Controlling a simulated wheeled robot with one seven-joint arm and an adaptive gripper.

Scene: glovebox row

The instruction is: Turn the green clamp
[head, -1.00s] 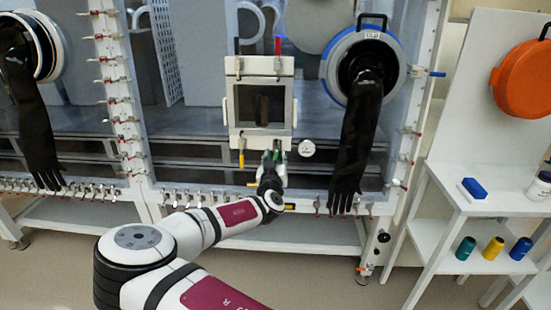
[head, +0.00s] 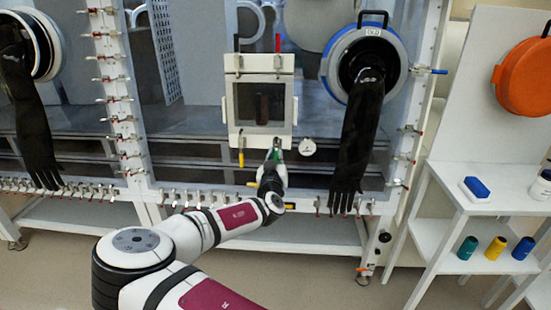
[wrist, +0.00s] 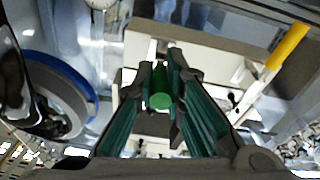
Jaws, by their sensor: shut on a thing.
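The green clamp (wrist: 160,101) shows its round green end between my fingertips in the wrist view. In the head view it is a small green spot (head: 277,153) at the lower right edge of the small white-framed door (head: 262,132), mostly hidden by my gripper. My gripper (wrist: 161,82) is shut on the clamp, with one finger on each side; it also shows in the head view (head: 275,160) just below the door frame. The yellow clamp (wrist: 288,46) is at the right in the wrist view and at the door's lower left in the head view.
A black (head: 239,44) and a red clamp (head: 278,44) are above the door. A round gauge (head: 307,147) sits close right of my gripper. A long black glove (head: 354,140) hangs from the blue-rimmed port. A white shelf (head: 470,205) with small items stands right.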

